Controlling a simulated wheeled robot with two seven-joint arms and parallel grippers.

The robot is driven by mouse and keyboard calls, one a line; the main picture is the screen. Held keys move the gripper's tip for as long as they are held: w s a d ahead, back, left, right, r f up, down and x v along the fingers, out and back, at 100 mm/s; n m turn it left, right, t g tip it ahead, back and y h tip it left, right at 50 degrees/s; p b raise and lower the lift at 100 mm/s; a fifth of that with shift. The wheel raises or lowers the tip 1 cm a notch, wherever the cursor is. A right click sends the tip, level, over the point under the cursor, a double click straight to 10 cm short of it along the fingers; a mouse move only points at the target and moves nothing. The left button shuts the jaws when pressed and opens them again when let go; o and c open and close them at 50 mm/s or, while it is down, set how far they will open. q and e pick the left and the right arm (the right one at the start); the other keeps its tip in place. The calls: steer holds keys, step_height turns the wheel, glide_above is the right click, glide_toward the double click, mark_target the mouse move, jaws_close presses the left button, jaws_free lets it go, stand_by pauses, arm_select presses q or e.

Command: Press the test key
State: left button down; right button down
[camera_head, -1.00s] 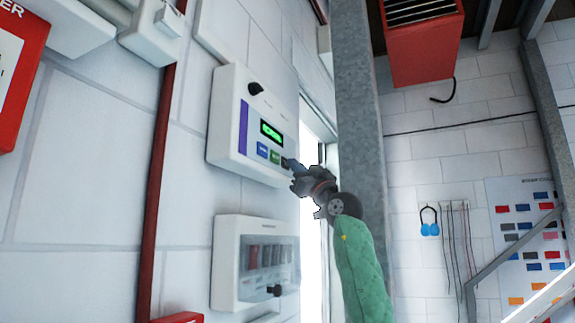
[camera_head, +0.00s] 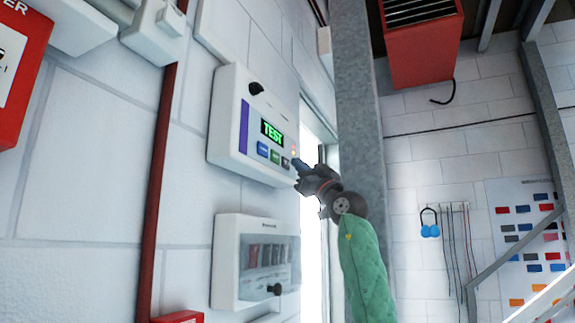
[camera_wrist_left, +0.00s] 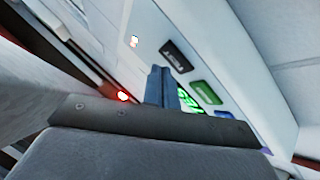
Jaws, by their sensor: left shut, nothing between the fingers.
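A white control box (camera_head: 228,130) is on the wall, its green display (camera_head: 271,131) reading "TEST". Below the display are a blue key (camera_head: 262,149), a green key (camera_head: 275,156) and a dark key (camera_head: 285,162); their labels are too small to read, so I cannot tell which is the test key. The dark key (camera_wrist_left: 176,56) and green key (camera_wrist_left: 206,92) also show in the left wrist view. My left gripper (camera_head: 297,164) is shut and empty, just right of the dark key, seemingly a little apart from it. My right gripper is not in view.
A second box with a clear cover (camera_head: 254,262) is below the control box. A grey steel post (camera_head: 357,120) stands right behind my left arm. A red pipe (camera_head: 160,170) runs down the wall at left. A small orange light (camera_head: 294,149) shows by the keys.

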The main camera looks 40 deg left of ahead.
arm_select(q)
steer(key=shift+t, duration=0.3)
steer(key=d, duration=0.3)
steer(key=w+d+b, duration=0.1)
steer(key=d, duration=0.1)
steer(key=shift+w+d, duration=0.2)
steer(key=shift+d, duration=0.2)
